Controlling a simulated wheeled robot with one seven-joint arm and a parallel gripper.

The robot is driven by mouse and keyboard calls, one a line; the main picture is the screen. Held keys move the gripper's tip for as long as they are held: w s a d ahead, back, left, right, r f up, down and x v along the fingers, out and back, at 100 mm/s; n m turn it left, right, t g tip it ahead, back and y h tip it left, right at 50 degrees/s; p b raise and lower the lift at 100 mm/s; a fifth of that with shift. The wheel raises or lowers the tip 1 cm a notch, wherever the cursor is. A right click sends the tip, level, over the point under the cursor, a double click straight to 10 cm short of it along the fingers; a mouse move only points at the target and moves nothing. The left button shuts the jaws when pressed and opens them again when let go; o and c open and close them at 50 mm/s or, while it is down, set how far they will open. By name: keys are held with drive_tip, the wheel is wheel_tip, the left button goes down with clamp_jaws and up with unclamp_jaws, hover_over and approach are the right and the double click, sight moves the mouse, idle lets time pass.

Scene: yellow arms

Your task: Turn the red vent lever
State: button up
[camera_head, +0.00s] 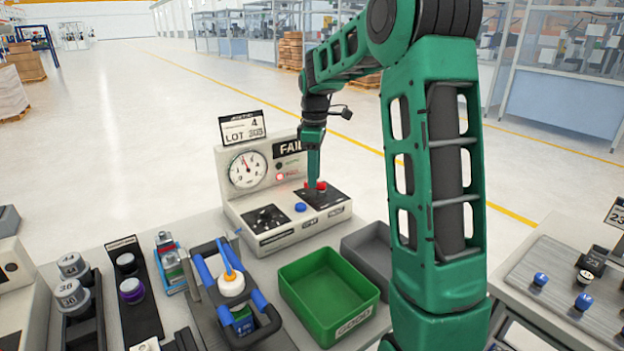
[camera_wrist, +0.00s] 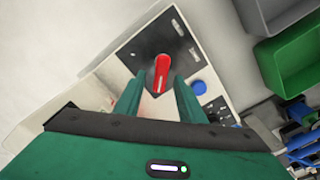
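The red vent lever (camera_wrist: 161,73) sits on a black plate on top of a white test machine (camera_head: 250,192). In the wrist view it lies between the two green fingers of my gripper (camera_wrist: 157,95), with a visible space on each side. In the head view my gripper (camera_head: 315,180) points down at the red lever (camera_head: 319,186) and partly hides it. The fingers are apart. I cannot tell exactly how high the fingertips are above the plate.
A blue button (camera_head: 300,207) is close to the lever. A gauge (camera_head: 248,169) and a FAIL panel (camera_head: 291,147) stand behind. A green bin (camera_head: 345,322) and a grey bin (camera_head: 366,247) are in front. A blue clamp fixture (camera_head: 262,306) stands at the front left.

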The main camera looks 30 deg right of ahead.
drive_tip(key=shift+f, duration=0.7)
clamp_jaws()
